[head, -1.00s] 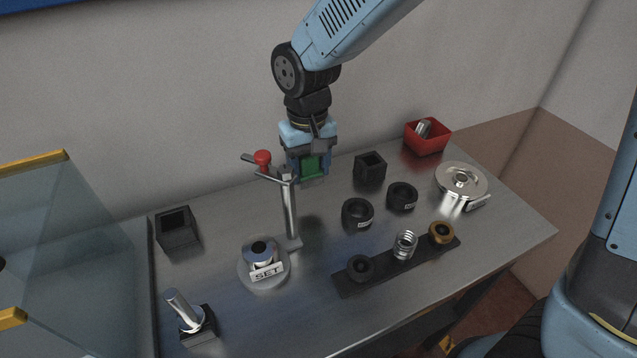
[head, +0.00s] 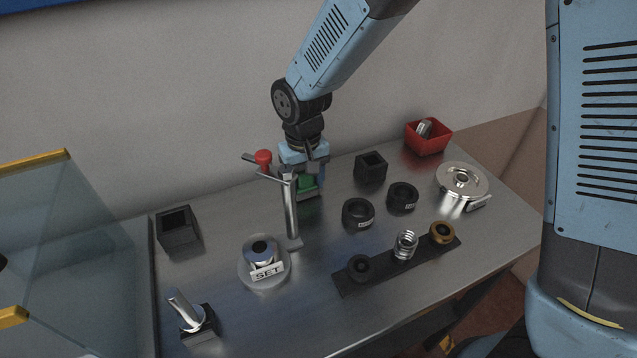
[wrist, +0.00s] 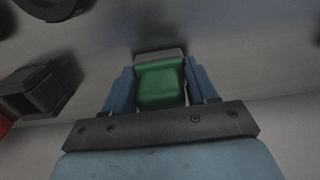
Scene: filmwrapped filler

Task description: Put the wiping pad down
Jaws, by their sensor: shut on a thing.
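The wiping pad is a green block with a grey layer on its lower face. In the head view the pad (head: 306,183) is partly hidden behind a metal post. My gripper (head: 303,178) points down behind that post and is shut on the pad. In the wrist view the pad (wrist: 161,84) sits between the two blue fingers of my gripper (wrist: 161,88). The pad is low over the metal table (head: 335,235); I cannot tell whether its underside touches.
The post of a stand with a red knob (head: 263,157) is just in front of my gripper. A black square holder (head: 370,167) and black rings (head: 357,213) are to the right. A red bin (head: 428,137) is at the back right.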

